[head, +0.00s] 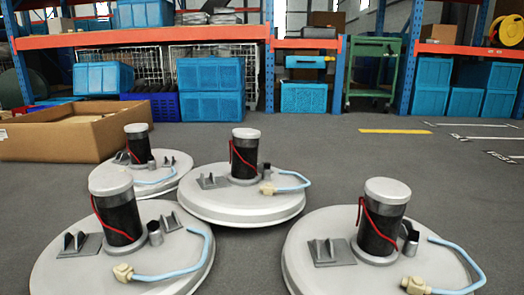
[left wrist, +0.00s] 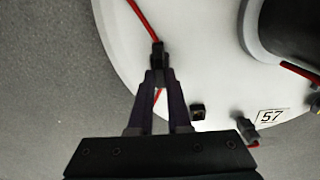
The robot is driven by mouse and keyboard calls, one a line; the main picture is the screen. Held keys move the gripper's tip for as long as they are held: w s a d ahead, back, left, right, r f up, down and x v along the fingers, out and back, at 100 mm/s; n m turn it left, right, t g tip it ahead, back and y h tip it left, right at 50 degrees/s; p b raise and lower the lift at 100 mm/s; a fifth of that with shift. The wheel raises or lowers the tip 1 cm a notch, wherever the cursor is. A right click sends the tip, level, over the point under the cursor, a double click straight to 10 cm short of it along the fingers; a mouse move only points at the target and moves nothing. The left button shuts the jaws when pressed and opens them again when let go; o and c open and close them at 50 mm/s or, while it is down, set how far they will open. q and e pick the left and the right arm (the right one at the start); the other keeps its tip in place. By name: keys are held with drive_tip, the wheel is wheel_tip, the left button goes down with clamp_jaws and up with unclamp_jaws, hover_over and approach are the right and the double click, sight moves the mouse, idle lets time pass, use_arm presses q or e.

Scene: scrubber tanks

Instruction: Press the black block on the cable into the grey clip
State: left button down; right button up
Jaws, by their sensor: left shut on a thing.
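In the left wrist view my left gripper (left wrist: 157,76) is shut on the black block (left wrist: 158,50) on a red cable (left wrist: 143,18). The block sits at the fingertips, over the pale tank lid near its rim. The red cable runs up from the block and also shows between the fingers. A small dark grey fitting (left wrist: 245,128) with red beside it lies on the lid to the right of the fingers; I cannot tell whether it is the grey clip. A small black piece (left wrist: 198,110) lies nearer the fingers. Neither gripper shows in the head view.
The pale tank lid (left wrist: 205,60) carries a label 57 (left wrist: 271,116) and a dark cylinder (left wrist: 295,30). In the head view several round lids, such as the front right one (head: 310,275), bear black motors with red cables. A cardboard box (head: 60,140) stands at left; grey floor is clear behind.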

use_arm(q)
drive_tip(key=shift+f, duration=0.35)
drive_tip(key=shift+c, duration=1.5)
unclamp_jaws()
wheel_tip(320, 180, up, 9)
drive_tip(key=p, duration=0.8)
drive_tip(key=shift+f, duration=0.2)
